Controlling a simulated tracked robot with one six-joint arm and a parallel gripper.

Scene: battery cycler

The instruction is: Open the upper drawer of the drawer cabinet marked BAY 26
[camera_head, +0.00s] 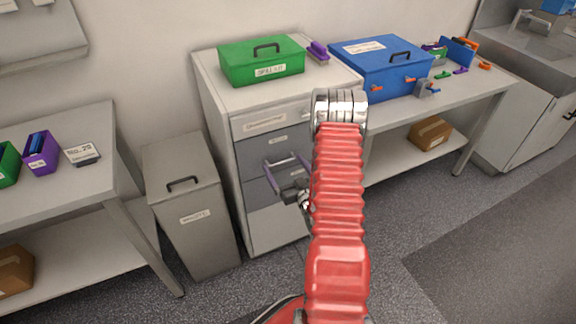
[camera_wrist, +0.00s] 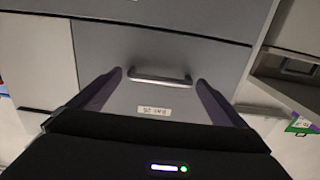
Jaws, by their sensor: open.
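The drawer cabinet (camera_head: 215,115) is pale with grey drawers and stands left of the long table. Its upper grey drawer (camera_head: 252,153) looks closed, with a small label (camera_head: 278,140) too small to read there. In the wrist view, which looks upside down, a grey drawer front (camera_wrist: 215,60) carries a silver bar handle (camera_wrist: 160,79) and a label (camera_wrist: 153,111) that seems to read BAY 26 inverted. My gripper (camera_head: 283,158) is open in front of the drawers. In the wrist view its purple fingers (camera_wrist: 160,80) stand either side of the handle, apart from its ends.
A grey bin (camera_head: 165,215) stands left of the cabinet. The table at right holds a blue box (camera_head: 365,72). The floor in front is clear.

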